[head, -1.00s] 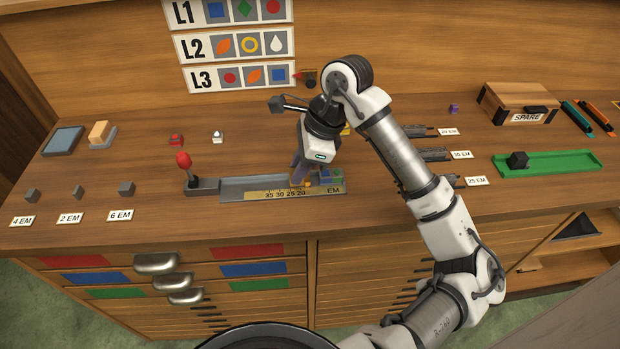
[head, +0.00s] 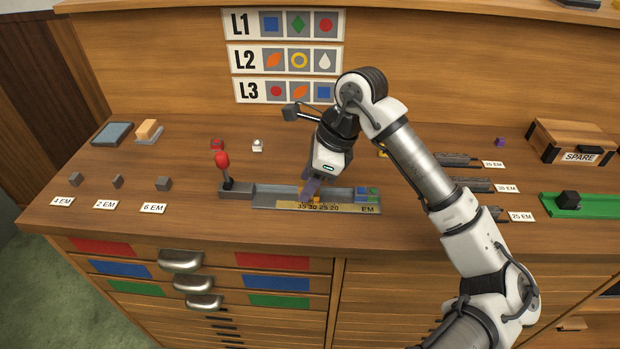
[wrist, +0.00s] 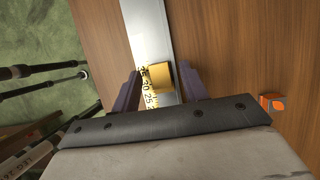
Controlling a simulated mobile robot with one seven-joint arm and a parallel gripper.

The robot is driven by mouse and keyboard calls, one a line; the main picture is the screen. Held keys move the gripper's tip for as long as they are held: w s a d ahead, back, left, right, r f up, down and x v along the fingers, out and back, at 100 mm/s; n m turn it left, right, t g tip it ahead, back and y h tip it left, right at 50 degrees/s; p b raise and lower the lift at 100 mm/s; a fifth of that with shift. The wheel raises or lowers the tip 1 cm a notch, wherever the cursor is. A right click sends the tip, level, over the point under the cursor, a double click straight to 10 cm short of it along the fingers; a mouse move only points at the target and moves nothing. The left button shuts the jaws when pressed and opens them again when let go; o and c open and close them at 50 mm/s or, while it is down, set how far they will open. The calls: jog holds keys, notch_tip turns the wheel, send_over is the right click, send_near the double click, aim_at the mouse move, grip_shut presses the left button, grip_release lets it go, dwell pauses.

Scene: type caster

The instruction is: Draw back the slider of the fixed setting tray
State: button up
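The setting tray (head: 275,200) is a long grey channel on the bench, with a brass scale (head: 350,208) marked 35, 30, 25, 20 and EM. Its slider is a yellow block, seen clearly in the wrist view (wrist: 161,77), beside the scale's 35 and 30 end. My gripper (head: 311,194) points down at the tray's middle. In the wrist view my fingers (wrist: 159,85) stand apart on either side of the slider. A strip of scale shows between the left finger and the slider; the slider's right edge meets or passes behind the right finger. Firm contact cannot be made out.
A red-knobbed lever (head: 223,165) stands at the tray's left end.

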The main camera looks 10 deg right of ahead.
jog(key=b+v, duration=0.2)
jog(key=v, duration=1.1)
jog(key=shift+r, duration=0.4)
jog(key=shift+s+d+f, duration=0.1)
jog(key=shift+s, duration=0.05)
